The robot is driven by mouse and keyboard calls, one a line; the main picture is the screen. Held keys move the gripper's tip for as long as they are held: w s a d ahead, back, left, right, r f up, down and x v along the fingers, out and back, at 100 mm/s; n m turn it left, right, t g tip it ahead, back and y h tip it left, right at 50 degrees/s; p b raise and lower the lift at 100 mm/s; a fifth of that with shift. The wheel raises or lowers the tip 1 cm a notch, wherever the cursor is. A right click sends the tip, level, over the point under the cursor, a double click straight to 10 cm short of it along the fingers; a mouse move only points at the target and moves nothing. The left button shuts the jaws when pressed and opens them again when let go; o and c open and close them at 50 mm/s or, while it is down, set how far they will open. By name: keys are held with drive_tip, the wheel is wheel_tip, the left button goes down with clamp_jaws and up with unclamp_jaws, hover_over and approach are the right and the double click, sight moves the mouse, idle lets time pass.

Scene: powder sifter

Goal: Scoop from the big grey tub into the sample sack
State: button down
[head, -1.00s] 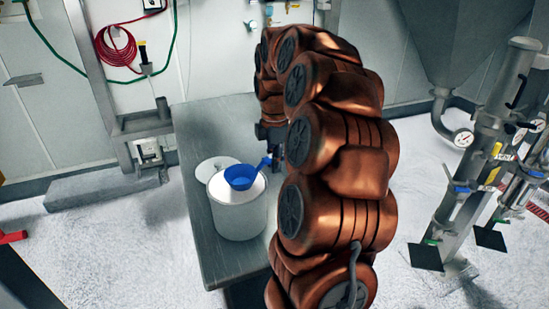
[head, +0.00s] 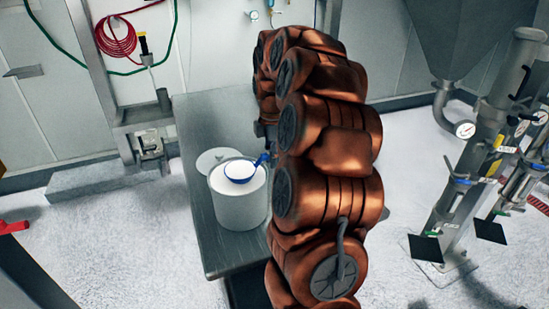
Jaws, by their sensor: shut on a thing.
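The big grey tub (head: 240,212) stands on the metal table, full of white powder near its rim. A blue scoop (head: 262,160) is at the tub's mouth, its bowl filled with white powder and only its blue rim and handle showing. My gripper (head: 271,150) is shut on the scoop's handle, at the right of the tub. My copper-coloured arm hides most of the gripper. Whether the bowl touches the powder below I cannot tell. I see no sample sack in this view.
A pale round lid (head: 212,158) lies on the metal table (head: 215,250) behind the tub. A steel stand (head: 145,135) is at the table's left. Steel pipework with gauges (head: 465,175) stands at the far right. The table's front left is clear.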

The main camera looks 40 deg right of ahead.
drive_tip(key=shift+s+a+b, duration=0.1)
drive_tip(key=shift+s+b, duration=0.2)
drive_tip(key=shift+r+p, duration=1.15)
drive_tip(key=shift+r, duration=1.95)
